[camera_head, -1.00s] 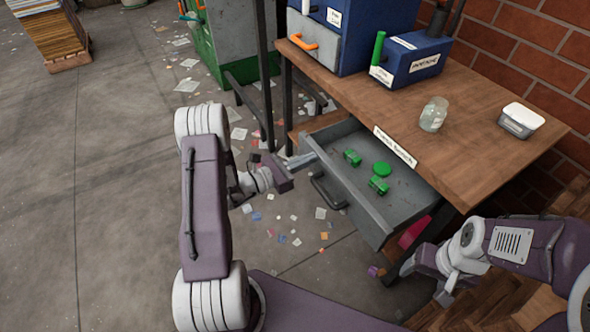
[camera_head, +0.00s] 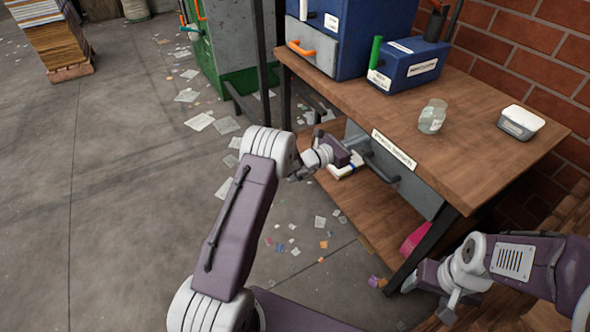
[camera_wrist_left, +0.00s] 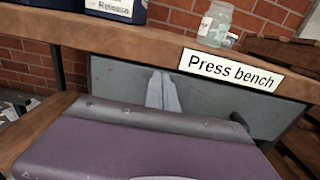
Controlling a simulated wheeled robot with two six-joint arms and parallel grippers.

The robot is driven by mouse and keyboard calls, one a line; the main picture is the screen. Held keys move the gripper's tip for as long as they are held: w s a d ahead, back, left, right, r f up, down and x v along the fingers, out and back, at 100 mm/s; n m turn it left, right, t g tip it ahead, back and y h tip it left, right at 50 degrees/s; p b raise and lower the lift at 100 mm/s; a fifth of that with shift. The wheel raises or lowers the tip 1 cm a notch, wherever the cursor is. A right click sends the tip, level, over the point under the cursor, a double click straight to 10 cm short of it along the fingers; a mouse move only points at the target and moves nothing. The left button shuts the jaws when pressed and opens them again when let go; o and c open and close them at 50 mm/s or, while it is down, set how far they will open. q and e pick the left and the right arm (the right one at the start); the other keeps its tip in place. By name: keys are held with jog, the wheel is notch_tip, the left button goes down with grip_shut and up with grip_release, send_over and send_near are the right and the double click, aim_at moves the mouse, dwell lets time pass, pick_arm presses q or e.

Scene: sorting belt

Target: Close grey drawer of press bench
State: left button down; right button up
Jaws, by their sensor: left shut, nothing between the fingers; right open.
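The grey drawer (camera_head: 425,192) of the wooden press bench (camera_head: 470,115) is pushed in under the bench top, its front about level with the bench edge, and its inside is hidden. The left gripper (camera_head: 362,148) is at the left part of the drawer front, below the "Press bench" label (camera_head: 394,149). In the left wrist view its shut, empty fingers (camera_wrist_left: 162,90) point at the grey front (camera_wrist_left: 210,95); I cannot tell whether they touch it. The right gripper (camera_head: 447,300) hangs low at the right, near the bench leg, and is open.
On the bench top stand a glass jar (camera_head: 432,116), a white-lidded container (camera_head: 521,122) and a blue box (camera_head: 410,62). A larger blue cabinet (camera_head: 360,30) stands behind. A wooden lower shelf (camera_head: 375,205) lies below the drawer. Paper scraps litter the floor.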

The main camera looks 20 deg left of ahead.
pick_arm(q)
jog(key=shift+w+r, duration=0.1)
jog(key=shift+r, duration=0.15)
jog(key=shift+r, duration=0.15)
jog(key=p+v, duration=0.2)
jog(key=v, duration=0.7)
jog(key=shift+f, duration=0.4)
jog(key=shift+a, duration=0.1)
